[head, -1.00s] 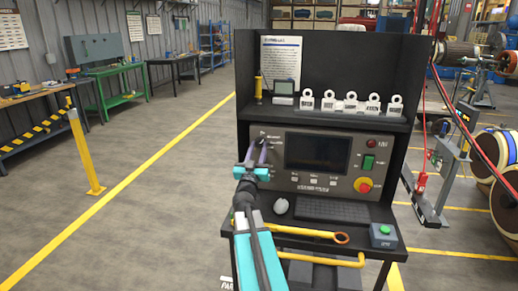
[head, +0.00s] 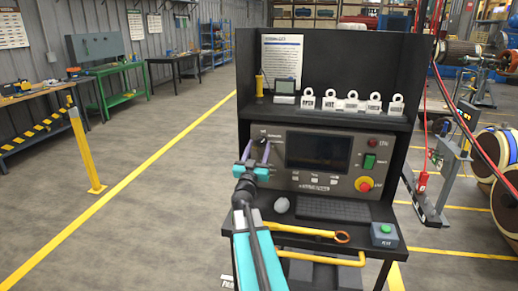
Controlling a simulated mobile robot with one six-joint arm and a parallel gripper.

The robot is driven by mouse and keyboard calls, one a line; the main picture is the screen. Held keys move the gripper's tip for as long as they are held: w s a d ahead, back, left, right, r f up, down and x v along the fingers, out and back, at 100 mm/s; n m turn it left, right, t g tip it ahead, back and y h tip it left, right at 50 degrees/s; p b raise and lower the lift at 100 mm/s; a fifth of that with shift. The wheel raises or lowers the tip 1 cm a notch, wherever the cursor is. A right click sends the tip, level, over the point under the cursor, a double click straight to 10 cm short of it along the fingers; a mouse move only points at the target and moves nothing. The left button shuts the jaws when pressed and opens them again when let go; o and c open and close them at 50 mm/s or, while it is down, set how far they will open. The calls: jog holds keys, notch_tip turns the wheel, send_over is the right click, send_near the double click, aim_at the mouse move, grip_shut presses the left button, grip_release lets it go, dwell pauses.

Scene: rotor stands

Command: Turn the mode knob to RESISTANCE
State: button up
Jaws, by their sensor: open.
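The mode knob (head: 262,142) is a small dark knob on the upper left of the grey control panel (head: 345,187), left of the dark screen. My gripper (head: 257,146) is at this corner of the panel. Its two purple fingers are spread apart, one on each side of the knob. The gripper is open, and I cannot tell whether either finger touches the knob. The labels around the knob are too small and partly covered, so its setting cannot be read.
White tags (head: 351,102) stand on the shelf above.

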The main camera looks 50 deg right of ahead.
jog(key=shift+s+a, duration=0.1)
jog(key=b+v, duration=0.1)
jog(key=v, duration=0.6)
dwell(0.4)
jog(key=shift+a, duration=0.1)
dwell(0.4)
